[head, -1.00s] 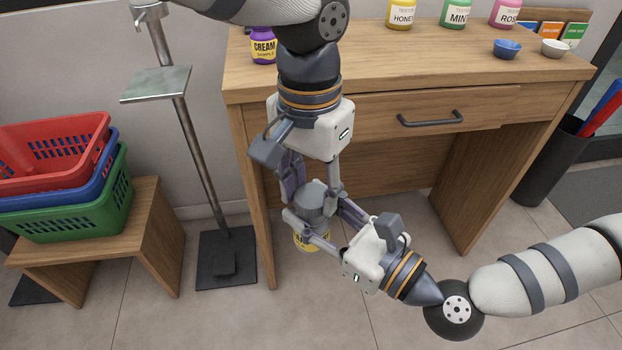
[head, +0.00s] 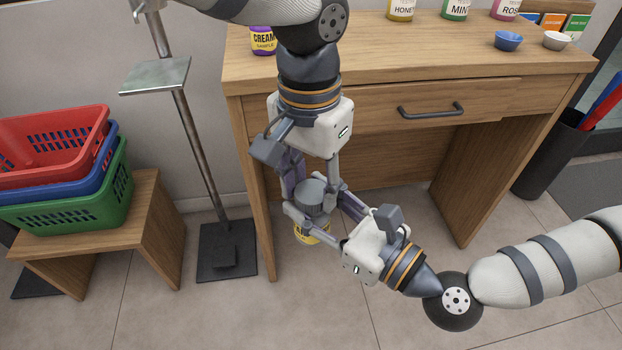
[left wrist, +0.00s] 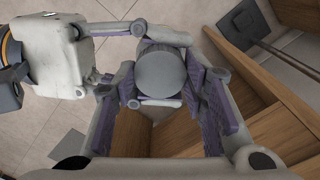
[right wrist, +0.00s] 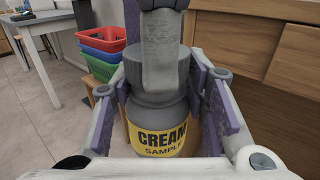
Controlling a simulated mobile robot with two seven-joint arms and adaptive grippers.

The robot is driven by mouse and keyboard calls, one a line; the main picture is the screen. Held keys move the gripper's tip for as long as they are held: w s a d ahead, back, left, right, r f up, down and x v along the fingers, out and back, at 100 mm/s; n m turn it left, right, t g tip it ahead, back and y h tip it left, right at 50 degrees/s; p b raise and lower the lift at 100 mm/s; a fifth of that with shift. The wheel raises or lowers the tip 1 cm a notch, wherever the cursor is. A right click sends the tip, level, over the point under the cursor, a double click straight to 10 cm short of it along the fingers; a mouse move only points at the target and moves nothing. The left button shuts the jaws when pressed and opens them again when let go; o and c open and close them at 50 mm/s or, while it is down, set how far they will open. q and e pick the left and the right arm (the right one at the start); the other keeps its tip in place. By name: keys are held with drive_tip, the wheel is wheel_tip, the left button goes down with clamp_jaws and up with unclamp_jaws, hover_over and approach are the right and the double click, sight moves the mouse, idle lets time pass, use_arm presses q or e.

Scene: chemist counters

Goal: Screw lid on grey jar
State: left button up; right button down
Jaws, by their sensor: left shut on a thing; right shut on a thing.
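The grey jar with a yellow CREAM SAMPLE label (right wrist: 160,143) is upright in the right wrist view; its label (head: 312,233) shows below the fingers in the head view. The grey round lid (head: 312,188) is directly above the jar, its top filling the middle of the left wrist view (left wrist: 161,74). My left gripper (head: 313,187) points down, shut on the lid from above. My right gripper (head: 314,204) comes from the lower right and is shut around the jar. A left finger covers part of the lid in the right wrist view, so I cannot tell how tightly it is seated.
A wooden desk (head: 450,85) with a drawer is just behind the grippers. A purple cream jar (head: 262,41) stands on it. A metal stand (head: 200,170) and stacked baskets (head: 70,205) are at left. The floor in front is clear.

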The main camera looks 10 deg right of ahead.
use_arm(q)
drive_tip(key=shift+f, duration=0.15)
drive_tip(key=shift+c, duration=0.3)
drive_tip(key=shift+f, duration=0.1)
drive_tip(key=shift+c, duration=0.7)
drive_tip(key=shift+s+a+r+t+h, duration=0.15)
drive_tip(key=shift+r+t+h, duration=0.15)
drive_tip(key=shift+r, duration=0.1)
drive_tip(key=shift+r, duration=0.15)
drive_tip(key=shift+f, duration=0.85)
idle(0.5)
drive_tip(key=shift+o, duration=0.2)
